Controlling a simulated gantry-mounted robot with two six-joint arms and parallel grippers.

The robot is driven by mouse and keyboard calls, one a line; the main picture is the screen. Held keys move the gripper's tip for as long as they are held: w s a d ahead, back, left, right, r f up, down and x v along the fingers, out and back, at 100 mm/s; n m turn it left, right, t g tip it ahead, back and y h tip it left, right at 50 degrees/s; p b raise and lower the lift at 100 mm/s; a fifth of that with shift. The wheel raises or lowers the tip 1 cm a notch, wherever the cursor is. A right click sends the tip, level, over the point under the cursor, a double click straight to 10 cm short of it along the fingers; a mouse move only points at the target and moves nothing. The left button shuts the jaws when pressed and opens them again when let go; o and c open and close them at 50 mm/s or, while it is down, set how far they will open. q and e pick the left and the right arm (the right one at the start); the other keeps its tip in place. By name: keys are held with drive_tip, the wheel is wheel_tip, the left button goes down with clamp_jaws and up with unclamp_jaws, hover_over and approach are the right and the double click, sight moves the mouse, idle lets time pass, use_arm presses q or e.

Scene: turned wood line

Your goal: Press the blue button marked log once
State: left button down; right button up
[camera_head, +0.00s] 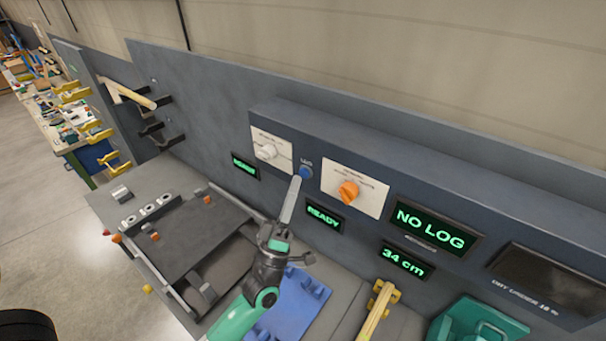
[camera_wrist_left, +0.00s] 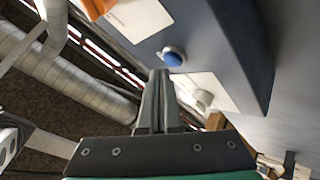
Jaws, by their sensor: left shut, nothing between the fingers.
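The blue button (camera_head: 306,172) sits on the dark panel under a small label reading LOG, between two white plates. It also shows in the left wrist view (camera_wrist_left: 173,56), just beyond the fingertips. My left gripper (camera_head: 296,180) is shut and empty, its fingers pointing up at the panel. Its tips (camera_wrist_left: 159,74) are right beside the button's lower left edge in the head view. I cannot tell whether they touch it. A green-lit display (camera_head: 432,228) reads NO LOG. My right gripper is not in view.
An orange knob (camera_head: 348,192) is right of the button and a white knob (camera_head: 268,152) left of it. Displays read READY (camera_head: 324,217) and 34 cm (camera_head: 403,262). A blue fixture (camera_head: 290,312), yellow part (camera_head: 378,309) and green tray (camera_head: 478,322) lie below the panel.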

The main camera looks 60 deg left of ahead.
use_arm(q)
drive_tip(key=shift+w+a, duration=0.1)
drive_tip(key=shift+w, duration=0.1)
drive_tip(key=shift+w+a+b, duration=0.2)
drive_tip(key=shift+w+b, duration=0.1)
drive_tip(key=shift+w, duration=0.05)
idle(0.6)
drive_tip(key=shift+s+d, duration=0.1)
drive_tip(key=shift+s, duration=0.05)
drive_tip(key=shift+s+d, duration=0.3)
drive_tip(key=shift+s, duration=0.25)
drive_tip(key=s, duration=0.1)
drive_tip(key=s+d+p, duration=0.1)
drive_tip(key=s, duration=0.1)
drive_tip(key=s+d, duration=0.1)
drive_tip(key=shift+s+d, duration=0.1)
drive_tip(key=shift+s, duration=0.15)
idle(0.3)
idle(0.7)
